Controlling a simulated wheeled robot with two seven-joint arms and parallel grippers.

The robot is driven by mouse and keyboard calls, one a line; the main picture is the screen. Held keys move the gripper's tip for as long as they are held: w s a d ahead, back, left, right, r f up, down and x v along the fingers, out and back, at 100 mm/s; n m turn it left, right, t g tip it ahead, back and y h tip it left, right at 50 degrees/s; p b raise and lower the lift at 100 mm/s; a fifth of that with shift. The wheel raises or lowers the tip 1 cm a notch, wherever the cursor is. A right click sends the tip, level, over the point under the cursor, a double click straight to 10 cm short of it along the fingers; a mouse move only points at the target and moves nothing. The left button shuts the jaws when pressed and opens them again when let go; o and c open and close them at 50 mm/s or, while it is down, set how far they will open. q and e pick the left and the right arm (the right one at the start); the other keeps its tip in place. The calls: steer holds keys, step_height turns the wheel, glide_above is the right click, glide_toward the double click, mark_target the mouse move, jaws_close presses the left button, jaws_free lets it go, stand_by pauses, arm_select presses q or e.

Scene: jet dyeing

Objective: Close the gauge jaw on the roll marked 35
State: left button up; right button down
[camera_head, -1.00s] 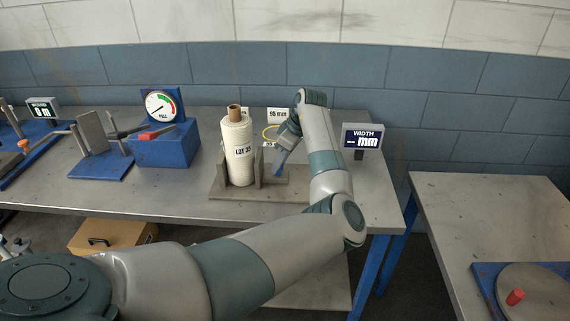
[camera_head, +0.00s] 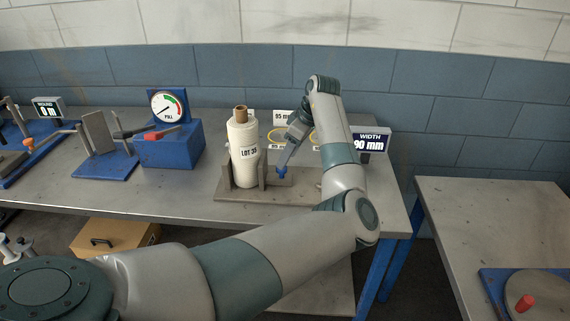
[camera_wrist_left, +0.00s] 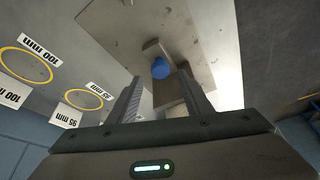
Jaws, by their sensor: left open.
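The white roll marked LOT 35 (camera_head: 243,150) stands upright on the grey-brown gauge base (camera_head: 232,196), with a brown core showing at its top. Upright plates flank it, and the right-hand jaw plate (camera_head: 262,172) appears to be against or very close to its side. A blue knob (camera_head: 282,173) is to the right of that plate; it also shows in the left wrist view (camera_wrist_left: 160,68). The width display (camera_head: 369,143) reads 90 mm. My right gripper is out of view.
Cards and yellow rings (camera_head: 279,135) lie behind my left gripper. A blue gauge box with a dial (camera_head: 168,107) and a blue stand (camera_head: 103,165) are to the left. The table front is clear. Another table (camera_head: 490,220) stands at right.

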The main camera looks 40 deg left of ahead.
arm_select(q)
steer(key=b+v, duration=0.3)
steer(key=v, duration=1)
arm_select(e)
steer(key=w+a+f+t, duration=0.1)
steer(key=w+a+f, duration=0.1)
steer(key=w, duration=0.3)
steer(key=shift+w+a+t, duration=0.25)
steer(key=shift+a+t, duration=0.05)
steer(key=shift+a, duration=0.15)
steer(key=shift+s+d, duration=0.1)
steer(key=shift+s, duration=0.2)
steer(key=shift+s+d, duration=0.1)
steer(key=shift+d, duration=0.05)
